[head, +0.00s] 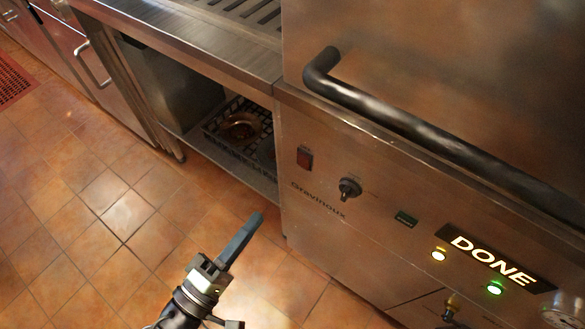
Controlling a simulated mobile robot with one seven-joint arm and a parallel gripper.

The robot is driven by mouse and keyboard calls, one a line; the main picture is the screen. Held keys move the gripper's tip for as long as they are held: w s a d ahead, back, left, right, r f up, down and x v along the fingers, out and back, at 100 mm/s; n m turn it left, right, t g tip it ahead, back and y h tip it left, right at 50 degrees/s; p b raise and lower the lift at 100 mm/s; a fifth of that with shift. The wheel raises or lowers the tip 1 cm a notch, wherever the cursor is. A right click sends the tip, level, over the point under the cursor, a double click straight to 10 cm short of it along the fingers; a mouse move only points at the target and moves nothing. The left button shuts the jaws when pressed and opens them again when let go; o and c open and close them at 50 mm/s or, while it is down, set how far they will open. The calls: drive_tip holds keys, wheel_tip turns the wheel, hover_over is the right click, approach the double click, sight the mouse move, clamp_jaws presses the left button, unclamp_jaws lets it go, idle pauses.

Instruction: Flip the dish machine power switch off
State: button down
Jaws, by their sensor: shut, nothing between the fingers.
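The dish machine (370,235) is a steel unit on the right in the head view. A small dark red rocker switch (305,158), which looks like the power switch, sits at the upper left of its front panel. I cannot tell which way it is flipped. A black knob (348,188) is to its right and a little lower. My gripper (256,222) is shut and empty, its fingers together, pointing up and right. In the picture it is below and left of the switch, over the floor and apart from the panel.
A thick black handle bar (430,135) juts out above the panel. A lit "DONE" sign (492,258), two lit lamps and a gauge (562,310) are at lower right. Left of the machine, a steel counter (180,45) has an open shelf with a black rack (215,130).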

sight(302, 158)
drive_tip(key=x, duration=1.2)
drive_tip(key=shift+w+d, duration=0.1)
drive_tip(key=shift+w, duration=0.1)
drive_tip(key=shift+w+d+r+b, duration=0.1)
drive_tip(key=shift+w+d+b, duration=0.1)
drive_tip(key=shift+b, duration=0.1)
drive_tip(key=shift+r, duration=0.3)
